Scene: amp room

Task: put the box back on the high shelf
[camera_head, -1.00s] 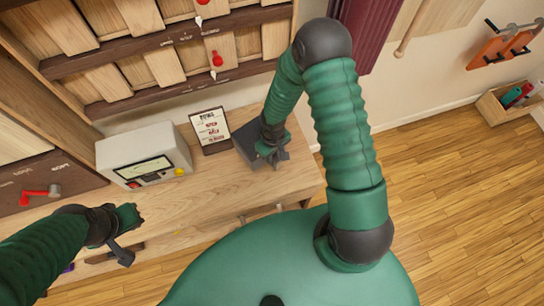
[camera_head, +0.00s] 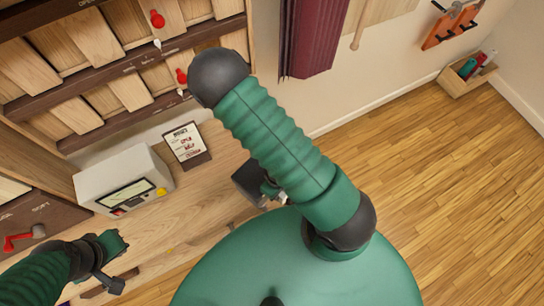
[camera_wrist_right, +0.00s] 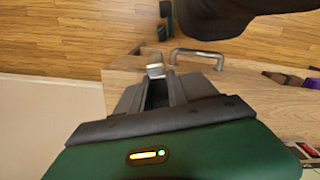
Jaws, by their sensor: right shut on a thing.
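Dark-edged wooden shelves (camera_head: 125,68) with slanted boards rise at the upper left; which one is the high shelf is unclear.
On the worktop (camera_head: 205,212) stand a white metered device (camera_head: 122,178) and a small framed sign (camera_head: 187,145). A maroon curtain (camera_head: 312,38) hangs right of the shelves. A wooden bin (camera_head: 467,78) stands at the far wall. The floor at right is clear.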

